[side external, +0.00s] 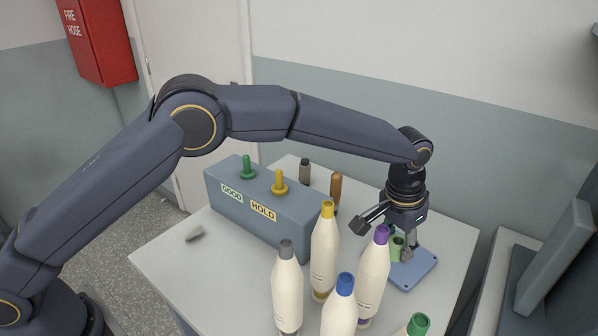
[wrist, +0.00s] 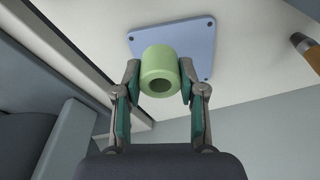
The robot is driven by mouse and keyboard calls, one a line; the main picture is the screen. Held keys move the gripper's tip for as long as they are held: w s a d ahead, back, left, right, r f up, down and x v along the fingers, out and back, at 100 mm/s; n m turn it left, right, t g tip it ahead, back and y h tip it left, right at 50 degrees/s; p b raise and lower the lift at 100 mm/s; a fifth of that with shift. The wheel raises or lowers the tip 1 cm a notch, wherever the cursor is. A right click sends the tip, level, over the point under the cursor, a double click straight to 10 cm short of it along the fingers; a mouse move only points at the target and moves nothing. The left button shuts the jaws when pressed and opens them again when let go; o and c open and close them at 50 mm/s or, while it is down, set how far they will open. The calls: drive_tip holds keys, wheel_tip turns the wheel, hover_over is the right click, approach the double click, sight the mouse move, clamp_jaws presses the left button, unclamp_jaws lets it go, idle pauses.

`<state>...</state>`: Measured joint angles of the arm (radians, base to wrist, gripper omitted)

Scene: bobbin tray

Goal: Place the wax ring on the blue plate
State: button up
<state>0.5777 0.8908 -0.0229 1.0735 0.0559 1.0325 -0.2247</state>
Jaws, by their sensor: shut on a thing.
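The wax ring (wrist: 158,66) is a light green, thick-walled cylinder with a round hole in the end facing the wrist camera. My gripper (wrist: 160,82) is shut on it, one finger on each side. In the side view the green ring (side external: 397,246) is partly hidden by my gripper (side external: 398,243), which points down. The blue plate (side external: 415,272) is a flat square with holes near its corners, lying on the table's right part. It also shows behind the ring in the wrist view (wrist: 200,37). The ring is over the plate; I cannot tell whether it touches it.
Several cream bobbins with coloured tips, such as the purple-tipped one (side external: 372,282), stand close to the left and front of the plate. A blue-grey box (side external: 285,228) labelled GOOD and HOLD stands further left. An orange-brown peg (side external: 336,187) stands behind. The table's left part is mostly clear.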

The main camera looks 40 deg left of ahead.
sight(391, 273)
wheel_tip(391, 273, down, 6)
drive_tip(key=shift+r, duration=0.1)
idle(0.4)
drive_tip(key=o, duration=1)
